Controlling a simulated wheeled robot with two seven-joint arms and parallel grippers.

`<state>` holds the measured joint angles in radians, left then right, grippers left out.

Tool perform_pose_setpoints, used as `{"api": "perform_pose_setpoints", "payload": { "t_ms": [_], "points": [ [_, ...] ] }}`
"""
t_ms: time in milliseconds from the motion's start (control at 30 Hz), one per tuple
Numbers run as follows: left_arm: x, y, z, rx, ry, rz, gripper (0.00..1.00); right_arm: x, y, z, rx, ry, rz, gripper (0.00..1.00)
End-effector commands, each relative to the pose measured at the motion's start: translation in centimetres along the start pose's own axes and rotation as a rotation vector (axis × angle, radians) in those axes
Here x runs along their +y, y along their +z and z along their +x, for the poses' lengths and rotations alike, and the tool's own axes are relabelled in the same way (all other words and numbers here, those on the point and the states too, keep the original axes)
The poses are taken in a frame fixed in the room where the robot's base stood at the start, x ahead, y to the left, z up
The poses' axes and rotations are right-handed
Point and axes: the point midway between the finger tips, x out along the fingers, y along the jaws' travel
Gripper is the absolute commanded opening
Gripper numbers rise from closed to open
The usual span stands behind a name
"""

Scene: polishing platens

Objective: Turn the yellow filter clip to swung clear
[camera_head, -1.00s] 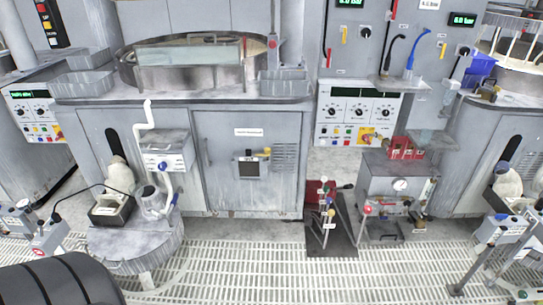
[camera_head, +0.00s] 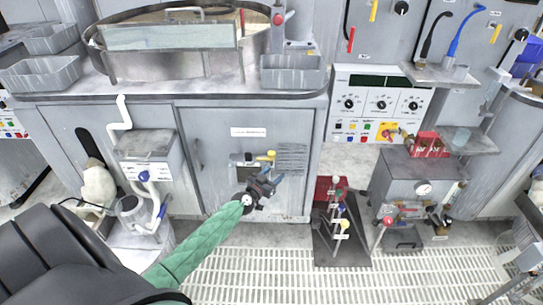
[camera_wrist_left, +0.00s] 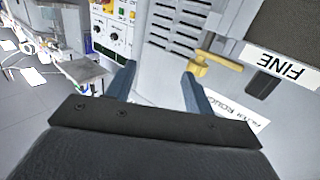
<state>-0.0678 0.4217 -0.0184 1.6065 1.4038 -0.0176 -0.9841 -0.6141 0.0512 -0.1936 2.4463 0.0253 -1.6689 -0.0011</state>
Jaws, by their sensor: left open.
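The yellow filter clip (camera_head: 265,157) is on the grey cabinet front (camera_head: 215,150), beside a dark opening and left of the louvred vents. My left gripper (camera_head: 268,183) is just below it in the head view, at the end of the green-sleeved arm. In the left wrist view the left gripper (camera_wrist_left: 160,76) has its two fingers apart with nothing between them. There the yellow clip (camera_wrist_left: 216,63) lies just right of the right finger, outside the gap; I cannot tell whether they touch. A "FINE" label (camera_wrist_left: 284,67) is beside the clip. My right gripper is not in view.
Vents (camera_head: 291,158) lie right of the clip. A control panel (camera_head: 378,103) and a grey unit with a gauge (camera_head: 412,180) stand to the right. White grating (camera_head: 290,275) covers the floor.

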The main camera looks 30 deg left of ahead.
Motion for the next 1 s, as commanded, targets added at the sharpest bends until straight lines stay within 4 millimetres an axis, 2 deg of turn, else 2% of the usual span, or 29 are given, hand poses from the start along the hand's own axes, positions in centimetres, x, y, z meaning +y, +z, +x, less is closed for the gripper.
{"api": "perform_pose_setpoints", "payload": {
  "t_ms": [33,100,200,367,800,1000],
  "points": [
    [-2.1,-0.4,0.7,0.018,-0.046,-0.001,0.53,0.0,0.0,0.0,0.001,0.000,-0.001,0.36],
    [-4.3,-0.8,1.1,0.036,-0.098,-0.002,0.53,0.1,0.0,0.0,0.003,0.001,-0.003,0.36],
    [-6.0,-1.1,1.6,0.050,-0.140,-0.002,0.53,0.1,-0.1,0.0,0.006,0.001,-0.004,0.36],
    [-6.5,-1.2,2.6,0.054,-0.151,-0.003,0.53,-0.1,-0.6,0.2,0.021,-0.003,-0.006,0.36],
    [-7.1,-1.4,7.9,0.054,-0.147,-0.004,0.53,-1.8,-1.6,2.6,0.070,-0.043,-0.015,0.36],
    [-7.3,-1.5,9.0,0.052,-0.147,-0.003,0.53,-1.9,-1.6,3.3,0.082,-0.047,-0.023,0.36]
  ]
}}
